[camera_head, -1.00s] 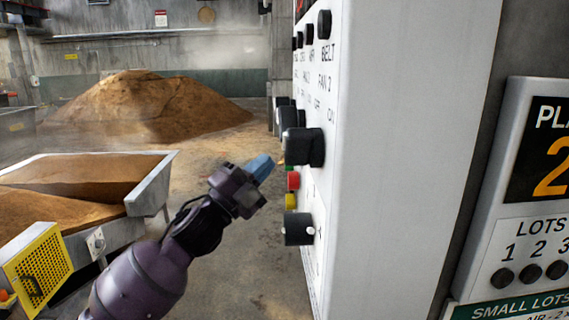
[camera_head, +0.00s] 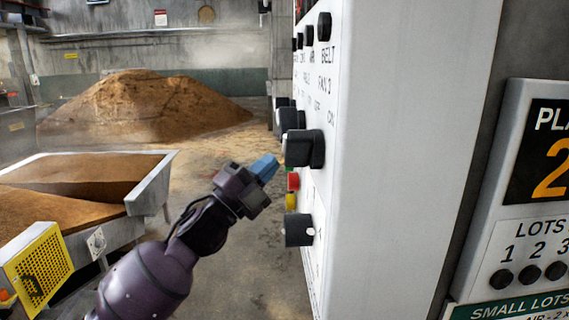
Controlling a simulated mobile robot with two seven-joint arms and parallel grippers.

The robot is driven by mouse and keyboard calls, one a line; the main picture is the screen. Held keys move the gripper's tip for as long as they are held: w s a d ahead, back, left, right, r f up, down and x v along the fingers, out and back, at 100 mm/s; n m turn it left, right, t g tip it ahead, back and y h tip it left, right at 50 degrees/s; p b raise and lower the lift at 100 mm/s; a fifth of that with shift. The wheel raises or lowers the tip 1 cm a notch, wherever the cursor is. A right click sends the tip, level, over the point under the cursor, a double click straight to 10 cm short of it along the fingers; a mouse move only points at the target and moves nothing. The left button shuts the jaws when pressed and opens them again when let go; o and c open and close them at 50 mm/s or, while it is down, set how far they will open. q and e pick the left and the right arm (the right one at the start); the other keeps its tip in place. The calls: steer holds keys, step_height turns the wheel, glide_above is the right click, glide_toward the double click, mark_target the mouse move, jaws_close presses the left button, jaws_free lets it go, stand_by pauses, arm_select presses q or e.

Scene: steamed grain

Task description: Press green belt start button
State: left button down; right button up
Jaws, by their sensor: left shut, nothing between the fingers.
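The white control panel (camera_head: 400,150) stands at the right of centre, seen at a steep angle. A small red button (camera_head: 293,181) and a yellow one (camera_head: 291,200) stick out of its face below a large black knob (camera_head: 304,148). A sliver of green shows just above the red button, mostly hidden by the knob and hard to make out. My left gripper (camera_head: 265,168) has blue fingertips, shut and empty. They point toward the panel at about the height of the green, slightly left of it, with no clear contact. My right gripper is out of view.
Another black knob (camera_head: 299,229) juts out below the yellow button, and several more line the panel above. A metal trough of grain (camera_head: 150,200) with a yellow mesh guard (camera_head: 38,270) stands at left. A sign board (camera_head: 520,200) is at far right.

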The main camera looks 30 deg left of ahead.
arm_select(q)
steer(key=shift+w+d, duration=0.3)
steer(key=shift+d, duration=0.1)
stand_by(0.9)
stand_by(0.4)
steer(key=shift+s+a, duration=0.5)
steer(key=shift+a, duration=0.3)
steer(key=s+a, duration=0.1)
steer(key=a, duration=0.1)
steer(key=s+a, duration=0.1)
steer(key=a, duration=0.1)
steer(key=shift+s+a, duration=0.1)
steer(key=shift+s, duration=0.2)
stand_by(0.8)
